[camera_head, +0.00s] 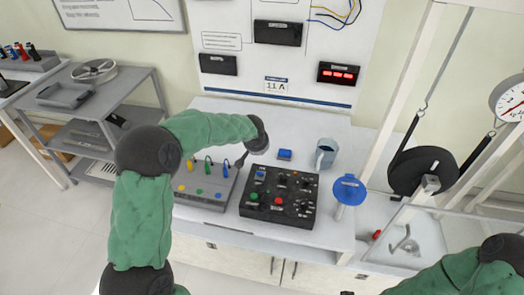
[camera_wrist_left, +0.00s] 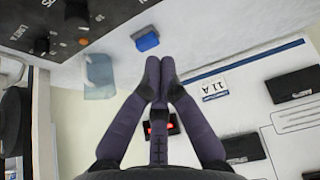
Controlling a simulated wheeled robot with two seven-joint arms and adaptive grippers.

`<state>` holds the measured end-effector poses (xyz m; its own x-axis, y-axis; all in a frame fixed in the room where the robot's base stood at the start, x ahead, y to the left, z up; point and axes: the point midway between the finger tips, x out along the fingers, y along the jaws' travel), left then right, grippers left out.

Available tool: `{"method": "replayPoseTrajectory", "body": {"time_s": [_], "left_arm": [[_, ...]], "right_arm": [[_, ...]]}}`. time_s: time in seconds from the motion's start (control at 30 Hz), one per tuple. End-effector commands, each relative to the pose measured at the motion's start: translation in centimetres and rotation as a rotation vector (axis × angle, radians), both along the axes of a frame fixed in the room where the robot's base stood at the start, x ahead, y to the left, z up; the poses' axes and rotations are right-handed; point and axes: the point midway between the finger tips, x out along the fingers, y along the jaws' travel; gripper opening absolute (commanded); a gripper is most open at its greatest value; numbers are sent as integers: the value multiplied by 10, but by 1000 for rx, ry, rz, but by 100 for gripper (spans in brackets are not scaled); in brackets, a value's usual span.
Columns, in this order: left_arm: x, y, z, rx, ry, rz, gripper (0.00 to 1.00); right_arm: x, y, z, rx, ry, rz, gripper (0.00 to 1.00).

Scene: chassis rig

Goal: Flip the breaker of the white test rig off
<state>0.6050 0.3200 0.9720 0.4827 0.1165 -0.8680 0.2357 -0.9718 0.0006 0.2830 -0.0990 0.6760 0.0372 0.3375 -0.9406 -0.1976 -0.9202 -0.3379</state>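The white test panel (camera_head: 335,45) stands at the back of the bench, with dark modules, a red-lit display (camera_head: 339,73) and an "11 A" label (camera_head: 276,86). That label also shows in the left wrist view (camera_wrist_left: 209,88). I cannot make out for certain which part is the breaker. My left gripper (camera_wrist_left: 160,66) is shut and empty, its fingertips together in the left wrist view. In that view they appear just below a small blue block (camera_wrist_left: 146,39). My right gripper is out of view.
A black control box (camera_head: 279,196) and a grey box with coloured jacks (camera_head: 205,186) sit on the bench. The blue block (camera_head: 285,154) and a grey-blue mug (camera_head: 326,153) stand behind. A blue disc (camera_head: 349,189) and a pulley frame (camera_head: 424,170) are at right.

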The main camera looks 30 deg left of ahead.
Motion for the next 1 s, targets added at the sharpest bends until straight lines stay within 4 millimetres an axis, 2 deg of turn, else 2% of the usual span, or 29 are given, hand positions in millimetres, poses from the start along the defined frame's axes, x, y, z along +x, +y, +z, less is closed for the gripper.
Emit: {"method": "replayPoseTrajectory", "body": {"time_s": [0.13, 0.33, 1.0], "left_arm": [[-17, -4, 17, 0, 2, 0, 0], [-30, -8, 30, -1, 4, 0, 0], [-34, -9, 33, -1, 4, 0, 0]], "right_arm": [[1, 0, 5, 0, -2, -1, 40], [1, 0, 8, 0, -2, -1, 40], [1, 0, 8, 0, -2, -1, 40]]}}
